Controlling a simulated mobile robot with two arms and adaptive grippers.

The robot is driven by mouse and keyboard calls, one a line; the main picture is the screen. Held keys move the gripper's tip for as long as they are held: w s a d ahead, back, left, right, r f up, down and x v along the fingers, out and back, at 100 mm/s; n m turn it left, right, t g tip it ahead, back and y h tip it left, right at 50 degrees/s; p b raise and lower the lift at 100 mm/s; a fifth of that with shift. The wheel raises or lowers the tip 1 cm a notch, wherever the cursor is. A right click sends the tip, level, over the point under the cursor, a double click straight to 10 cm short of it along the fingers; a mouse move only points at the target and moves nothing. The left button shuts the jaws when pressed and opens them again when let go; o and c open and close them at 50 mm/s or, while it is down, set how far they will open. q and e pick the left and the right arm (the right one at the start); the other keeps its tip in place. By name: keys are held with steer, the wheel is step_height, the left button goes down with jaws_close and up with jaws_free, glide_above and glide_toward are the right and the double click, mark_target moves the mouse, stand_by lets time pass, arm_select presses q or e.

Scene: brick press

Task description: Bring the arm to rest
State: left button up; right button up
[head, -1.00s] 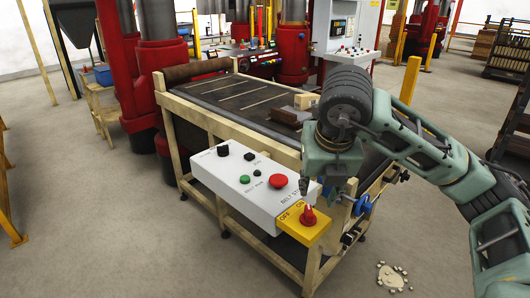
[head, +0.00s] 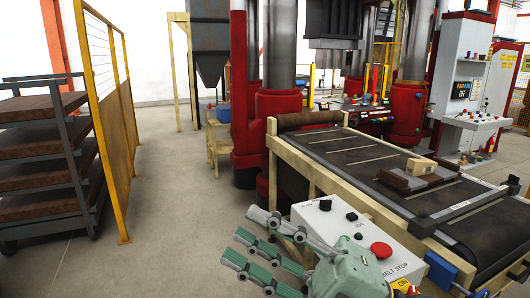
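My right gripper (head: 246,237) is in front of the white control box (head: 330,222), with its hand covering part of the box's front. Its green jointed fingers point left, spread apart, with nothing between them. The box carries a red mushroom button (head: 381,250), labelled belt stop, and black knobs on its top. Only a corner of the yellow off/on switch plate (head: 402,285) shows at the lower edge, partly cut off. My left gripper is not in view.
The conveyor (head: 350,157) stands behind the box, with a light block (head: 421,167) on a brown piece. Red press columns (head: 277,108) rise behind. A yellow fence (head: 112,120) and a rack of brown slabs (head: 40,145) are at left. The floor between is clear.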

steer(key=w+d+f+m+t+h, duration=0.5)
steer(key=w+d+m+t+h, duration=0.6)
steer(key=m+t+h, duration=0.65)
steer(key=s+d+f+m+g+h, duration=0.1)
steer(key=d+f+m+g+h, duration=0.35)
steer(key=f, duration=0.65)
steer(key=s+d+f+m+g+h, duration=0.15)
steer(key=d+f+m+g, duration=0.4)
steer(key=f, duration=0.65)
steer(key=s+f+m+g, duration=0.2)
steer(key=s+f+g, duration=0.8)
steer(key=s+f, duration=1.15)
step_height(320, 180, down, 22)
steer(key=s+f, duration=0.1)
steer(key=s, duration=0.1)
steer(key=s+d+f+g, duration=0.2)
steer(key=s+d+f, duration=0.1)
steer(key=s+f, duration=1.3)
steer(key=shift+s+d+f+y, duration=0.15)
steer(key=shift+s+f+y, duration=0.2)
steer(key=shift+s, duration=0.35)
